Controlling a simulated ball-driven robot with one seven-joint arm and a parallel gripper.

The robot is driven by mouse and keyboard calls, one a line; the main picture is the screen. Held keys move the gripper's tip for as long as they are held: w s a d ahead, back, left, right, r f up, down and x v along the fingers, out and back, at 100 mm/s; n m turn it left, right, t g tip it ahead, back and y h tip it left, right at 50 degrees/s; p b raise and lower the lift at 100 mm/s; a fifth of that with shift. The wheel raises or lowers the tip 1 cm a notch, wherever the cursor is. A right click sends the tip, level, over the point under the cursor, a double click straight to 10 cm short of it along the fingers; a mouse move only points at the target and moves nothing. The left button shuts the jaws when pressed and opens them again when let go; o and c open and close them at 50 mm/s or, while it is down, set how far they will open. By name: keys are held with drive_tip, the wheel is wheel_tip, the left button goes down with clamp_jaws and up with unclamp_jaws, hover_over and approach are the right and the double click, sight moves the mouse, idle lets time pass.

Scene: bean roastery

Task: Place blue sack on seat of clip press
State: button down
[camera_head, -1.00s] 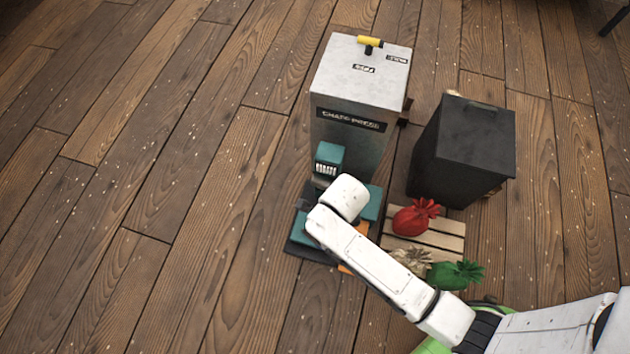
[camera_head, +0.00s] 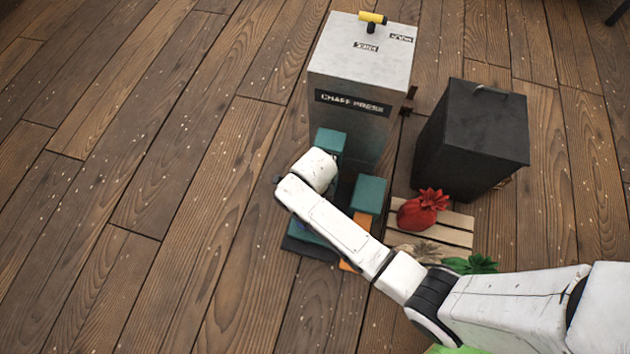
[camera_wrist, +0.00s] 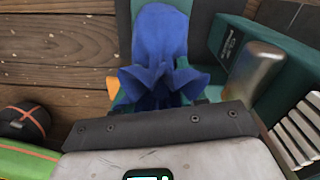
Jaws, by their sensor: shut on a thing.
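My gripper (camera_wrist: 165,104) is shut on the blue sack (camera_wrist: 160,42) by its gathered neck, seen in the wrist view. The sack's body points away from the gripper. Teal parts of the clip press (camera_wrist: 222,42) lie beside the sack, with a metal cylinder and white teeth at right. In the head view the clip press (camera_head: 369,194) is a low teal machine on a dark base with an orange strip. My arm covers its middle and hides the gripper and sack there. Whether the sack touches the seat cannot be told.
A tall grey chaff press (camera_head: 345,105) stands behind the clip press. A black bin (camera_head: 470,145) is at right. A red sack (camera_head: 421,211) lies on a wooden pallet (camera_head: 458,236); a partly hidden green sack (camera_head: 470,264) is near it. The floor at left is clear.

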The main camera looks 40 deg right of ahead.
drive_tip(key=shift+f, duration=0.8)
drive_tip(key=c, duration=0.6)
unclamp_jaws()
wheel_tip(320, 180, up, 12)
drive_tip(key=p, duration=0.6)
